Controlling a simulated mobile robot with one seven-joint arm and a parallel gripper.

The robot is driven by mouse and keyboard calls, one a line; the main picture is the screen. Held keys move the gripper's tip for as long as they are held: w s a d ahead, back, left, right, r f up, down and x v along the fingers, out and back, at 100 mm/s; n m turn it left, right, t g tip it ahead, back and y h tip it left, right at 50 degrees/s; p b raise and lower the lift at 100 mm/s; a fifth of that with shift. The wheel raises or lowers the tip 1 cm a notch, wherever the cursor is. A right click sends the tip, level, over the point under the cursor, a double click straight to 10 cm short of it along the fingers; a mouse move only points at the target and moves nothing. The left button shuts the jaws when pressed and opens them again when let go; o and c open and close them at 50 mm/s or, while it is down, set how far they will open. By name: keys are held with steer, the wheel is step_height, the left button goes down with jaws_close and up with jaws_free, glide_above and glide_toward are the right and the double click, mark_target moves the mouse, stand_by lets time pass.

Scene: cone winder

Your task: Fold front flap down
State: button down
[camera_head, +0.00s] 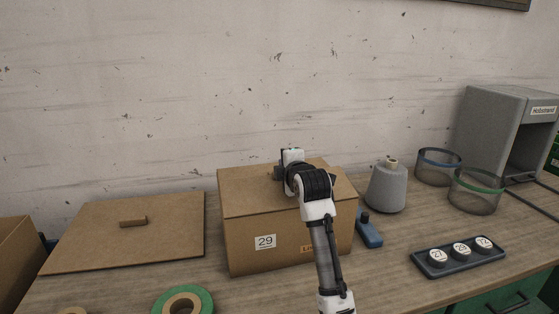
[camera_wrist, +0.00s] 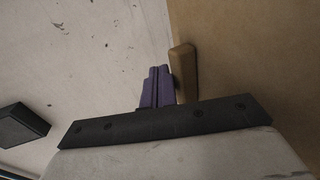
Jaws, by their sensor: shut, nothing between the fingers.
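The cardboard box (camera_head: 238,236) stands upright at the middle of the table, with a "29" label on its front. Its top (camera_head: 243,188) looks covered by cardboard lying roughly level; my arm hides part of it, so I cannot tell the front flap apart. In the wrist view, my gripper (camera_wrist: 158,72) has its purple fingers shut together and empty. They are close beside a brown tab (camera_wrist: 184,68) on a cardboard panel (camera_wrist: 255,60); I cannot tell whether they touch it. In the head view, the fingers are hidden behind my wrist above the box.
A flat cardboard panel (camera_head: 95,245) with a tab lies left. A grey yarn cone (camera_head: 387,190) and blue tool (camera_head: 369,231) stand right of the box. A numbered tray (camera_head: 432,266) and green tape roll (camera_head: 205,299) are near the front. The wall (camera_head: 180,90) is behind.

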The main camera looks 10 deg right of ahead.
steer(key=shift+w+f+g+p, duration=0.4)
steer(key=shift+f+g, duration=0.2)
steer(key=shift+g, duration=0.1)
steer(key=shift+f, duration=0.1)
stand_by(0.4)
